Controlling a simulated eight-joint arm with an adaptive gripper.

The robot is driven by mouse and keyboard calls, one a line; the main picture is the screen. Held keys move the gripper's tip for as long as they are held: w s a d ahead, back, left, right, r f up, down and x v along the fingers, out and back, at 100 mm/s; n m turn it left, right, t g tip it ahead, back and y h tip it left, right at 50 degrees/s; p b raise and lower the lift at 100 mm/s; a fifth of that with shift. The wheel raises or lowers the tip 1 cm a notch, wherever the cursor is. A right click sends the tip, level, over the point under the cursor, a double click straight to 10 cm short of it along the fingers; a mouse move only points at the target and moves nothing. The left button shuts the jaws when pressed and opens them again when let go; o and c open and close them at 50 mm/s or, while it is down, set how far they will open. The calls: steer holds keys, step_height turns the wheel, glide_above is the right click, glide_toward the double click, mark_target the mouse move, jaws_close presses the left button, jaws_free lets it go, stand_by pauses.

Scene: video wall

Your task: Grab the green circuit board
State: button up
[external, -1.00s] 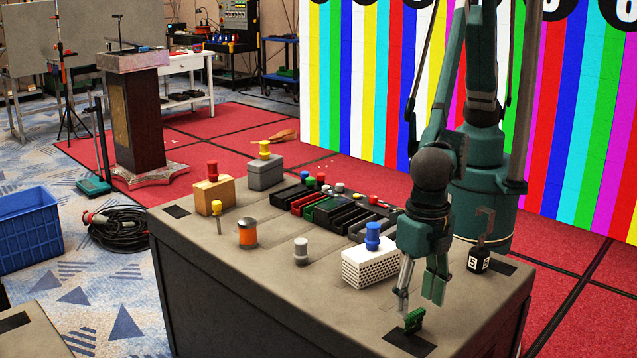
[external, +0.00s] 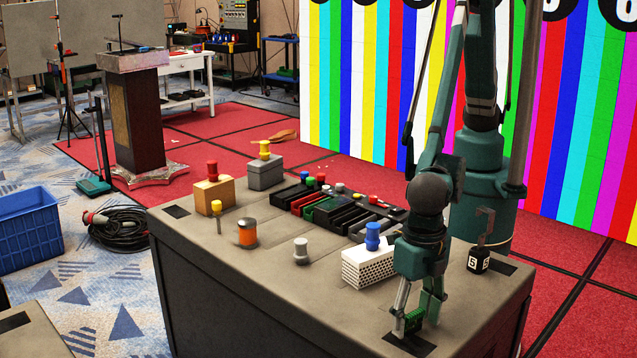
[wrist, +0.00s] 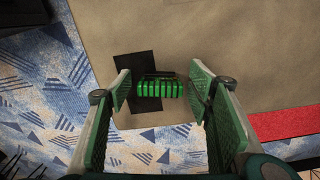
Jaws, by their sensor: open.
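The green circuit board (external: 413,321) stands at the front corner of the grey table, by a black patch. In the wrist view the board (wrist: 160,88) lies between the tips of my two fingers, with a small gap on each side. My gripper (external: 418,312) is lowered at the board, with one finger to each side of it. In the wrist view my gripper (wrist: 158,90) is open, its pads apart from the board. Part of the board is hidden behind a finger in the external view.
A white perforated block (external: 368,269) with a blue knob stands just left of my arm. A black weight with a hook (external: 479,259) stands to the right. Several black trays (external: 335,212) lie farther back. The table's edge is close to the board.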

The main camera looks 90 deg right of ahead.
mark_target(415, 313)
steer(key=c, duration=0.9)
steer(key=shift+r, duration=0.1)
steer(key=shift+r+p, duration=1.05)
steer(key=shift+r, duration=3.9)
